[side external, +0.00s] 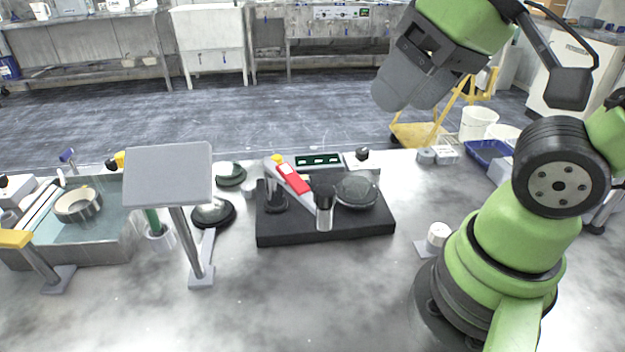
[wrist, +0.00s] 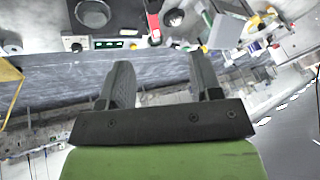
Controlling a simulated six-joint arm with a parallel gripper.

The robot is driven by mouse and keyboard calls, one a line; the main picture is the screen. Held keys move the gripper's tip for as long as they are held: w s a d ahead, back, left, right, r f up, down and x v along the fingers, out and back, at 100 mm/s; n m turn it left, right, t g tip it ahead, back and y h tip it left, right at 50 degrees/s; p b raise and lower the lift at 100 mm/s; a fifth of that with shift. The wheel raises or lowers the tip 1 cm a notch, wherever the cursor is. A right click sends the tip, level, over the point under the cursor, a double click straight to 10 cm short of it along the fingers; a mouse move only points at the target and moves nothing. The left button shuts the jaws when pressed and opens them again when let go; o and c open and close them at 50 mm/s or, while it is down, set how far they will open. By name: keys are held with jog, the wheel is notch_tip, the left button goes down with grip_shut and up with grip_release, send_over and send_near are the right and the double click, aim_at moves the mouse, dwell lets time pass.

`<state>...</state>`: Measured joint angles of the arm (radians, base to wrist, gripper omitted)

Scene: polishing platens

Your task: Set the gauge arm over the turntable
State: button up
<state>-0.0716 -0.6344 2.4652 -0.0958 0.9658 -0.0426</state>
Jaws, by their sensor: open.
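The turntable (side external: 357,191) is a dark round disc on the right part of a black base (side external: 290,236); it also shows at the top left of the wrist view (wrist: 92,12). The gauge arm (side external: 293,179) has a red grip, a pale bar and a yellow end. It runs diagonally beside the turntable, left of the disc, towards a black-and-clear cylinder (side external: 325,205). Its red part shows at the top of the wrist view (wrist: 154,22). My gripper (wrist: 162,78) is open and empty, high above and behind the base, apart from both. Its fingers are hard to separate in the side view.
A grey panel on a stand (side external: 168,175) rises left of the base. A water tray (side external: 110,245) stands at far left. A control box with a green display (side external: 318,161) is behind the base. A small white knob (side external: 438,234) is at right. The front of the table is clear.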

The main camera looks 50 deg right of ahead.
notch_tip(320, 180, down, 5)
jog(key=n+g+h, duration=0.3)
jog(key=n+g, duration=0.3)
jog(key=n+t+h, duration=0.9)
jog(key=n+h, duration=0.5)
jog(key=n, duration=0.6)
send_near(326, 184)
jog(key=shift+n, duration=0.3)
jog(key=x, duration=1)
jog(key=shift+w+d+f, duration=0.2)
jog(key=shift+d, duration=0.1)
